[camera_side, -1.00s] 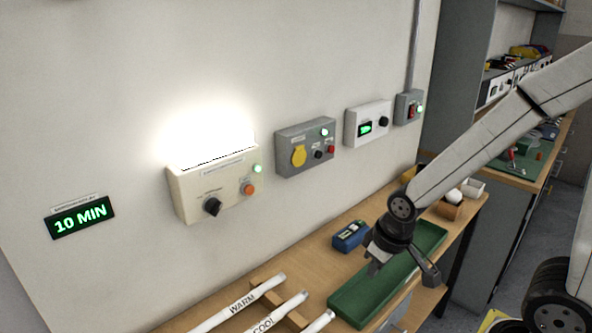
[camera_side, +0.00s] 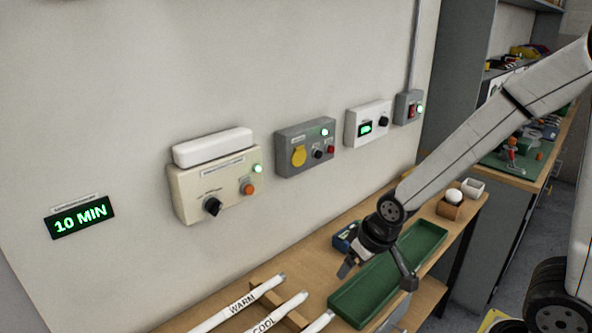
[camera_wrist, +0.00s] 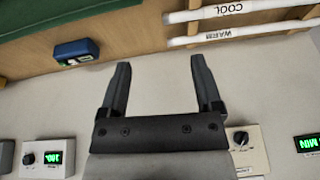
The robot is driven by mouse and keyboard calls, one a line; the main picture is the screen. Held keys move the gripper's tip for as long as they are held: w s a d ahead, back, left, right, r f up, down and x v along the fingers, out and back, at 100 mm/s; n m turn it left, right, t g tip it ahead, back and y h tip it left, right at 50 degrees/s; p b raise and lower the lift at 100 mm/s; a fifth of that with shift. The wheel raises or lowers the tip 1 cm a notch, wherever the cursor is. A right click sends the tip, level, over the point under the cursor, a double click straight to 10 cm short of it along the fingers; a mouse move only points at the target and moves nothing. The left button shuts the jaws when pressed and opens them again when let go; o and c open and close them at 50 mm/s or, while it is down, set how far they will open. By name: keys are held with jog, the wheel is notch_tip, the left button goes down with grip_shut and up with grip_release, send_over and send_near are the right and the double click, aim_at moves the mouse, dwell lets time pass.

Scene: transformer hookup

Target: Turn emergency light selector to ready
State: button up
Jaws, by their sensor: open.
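The emergency light unit (camera_side: 190,192) is a cream wall box with an unlit white lamp (camera_side: 212,147) on top. Its black selector knob (camera_side: 212,206) is at the lower left of its face; the pointer setting is too small to read. A green light (camera_side: 257,168) glows and an orange button (camera_side: 248,189) sits below it.
A "10 MIN" display (camera_side: 80,218) is left of the unit. Grey (camera_side: 288,139) and white (camera_side: 356,127) control boxes are to its right. A green tray (camera_side: 350,302), a blue device (camera_side: 344,236) and tubes marked WARM (camera_side: 240,303) and COOL (camera_side: 270,321) lie on the bench.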

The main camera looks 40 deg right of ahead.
jog(key=w+a+r+m+t, duration=0.3)
jog(key=w+a+t, duration=0.35)
jog(key=w, duration=0.45)
jog(key=m+t, duration=0.4)
jog(key=t, duration=0.2)
send_near(219, 209)
notch_tip(219, 209, down, 2)
jog(key=w, duration=0.2)
jog(key=shift+a+r+t, duration=0.1)
jog(key=shift+r+t, duration=0.4)
jog(key=shift+t, duration=0.15)
jog(key=shift+w, duration=0.2)
jog(key=shift+w, duration=3.75)
grip_shut()
